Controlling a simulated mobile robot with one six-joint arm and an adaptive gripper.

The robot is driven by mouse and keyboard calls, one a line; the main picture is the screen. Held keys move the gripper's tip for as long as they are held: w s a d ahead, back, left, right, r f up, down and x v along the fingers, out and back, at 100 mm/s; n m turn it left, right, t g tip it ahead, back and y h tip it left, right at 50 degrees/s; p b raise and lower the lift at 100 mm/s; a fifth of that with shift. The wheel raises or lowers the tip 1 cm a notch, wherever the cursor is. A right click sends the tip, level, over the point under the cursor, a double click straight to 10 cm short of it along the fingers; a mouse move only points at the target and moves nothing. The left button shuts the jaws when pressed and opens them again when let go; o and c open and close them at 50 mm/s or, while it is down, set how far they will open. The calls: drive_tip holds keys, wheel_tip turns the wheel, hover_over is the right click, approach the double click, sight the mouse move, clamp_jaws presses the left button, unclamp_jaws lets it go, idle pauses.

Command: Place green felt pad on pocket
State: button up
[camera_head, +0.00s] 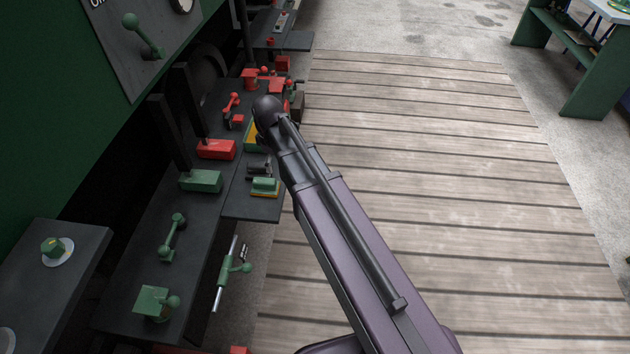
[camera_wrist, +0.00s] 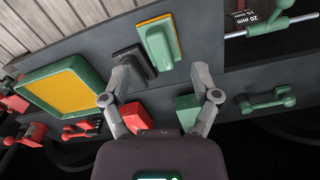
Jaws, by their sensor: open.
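A green block with a yellow-orange edge, which looks like the green felt pad (camera_wrist: 161,44), lies on the dark bench shelf. It also shows in the head view (camera_head: 265,187). My gripper (camera_wrist: 162,70) is open above the shelf, with its fingers spread wide and nothing between them. In the wrist view the pad is ahead of the fingertips, between their lines. A dark block (camera_wrist: 131,62) lies just left of the pad, near the left fingertip. A green-rimmed tray with a yellow floor (camera_wrist: 65,90) is farther left. I cannot tell which part is the pocket.
A red block (camera_wrist: 136,115) and a green block (camera_wrist: 187,110) with dark uprights stand behind the shelf. Green lever fittings (camera_head: 172,238) are on the lower bench. Red fittings (camera_head: 268,80) crowd the far end. The plank floor (camera_head: 430,170) is clear.

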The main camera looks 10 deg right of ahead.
drive_tip(key=s+d+m, duration=1.1)
drive_tip(key=s, duration=0.2)
drive_tip(key=shift+d, duration=0.3)
